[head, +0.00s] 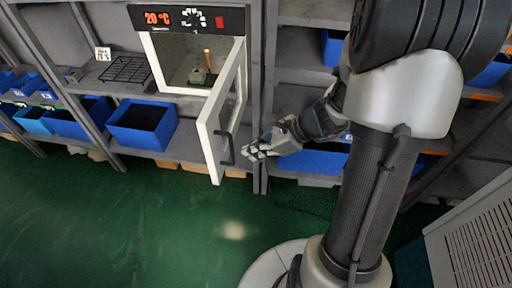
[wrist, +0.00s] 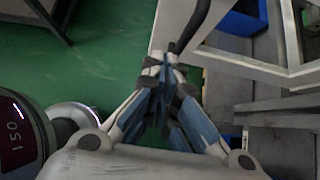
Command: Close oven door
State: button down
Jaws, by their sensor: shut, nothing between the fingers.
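The oven (head: 189,50) has a black panel reading 20 °C and stands on the shelf in the head view. Its white-framed door (head: 222,120) stands wide open, swung out toward me, hinged on the right. A dark handle (head: 223,147) is on the door's lower outer part. My gripper (head: 251,152) is shut and empty, just right of the door edge near the handle. In the wrist view the fingertips (wrist: 168,62) meet close to the door frame (wrist: 240,66) and handle (wrist: 196,22); whether they touch is unclear.
Inside the oven is a small object with an orange-brown stick (head: 207,59). A black wire rack (head: 126,69) lies on the shelf left of the oven. Blue bins (head: 141,124) fill the lower shelves. A shelf post (head: 264,100) stands behind my gripper. The green floor is clear in front.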

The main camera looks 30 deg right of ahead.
aim_at(232, 157)
jog(key=x, duration=0.2)
jog(key=r+b+x, duration=0.1)
jog(key=x, duration=0.2)
jog(key=a+b+x, duration=0.1)
jog(key=x, duration=0.1)
jog(key=shift+w+a, duration=0.2)
jog(key=shift+w, duration=0.2)
jog(key=shift+w+a+r, duration=0.1)
jog(key=shift+w+a, duration=0.3)
jog(key=shift+a, duration=0.1)
jog(key=shift+w+a, duration=0.1)
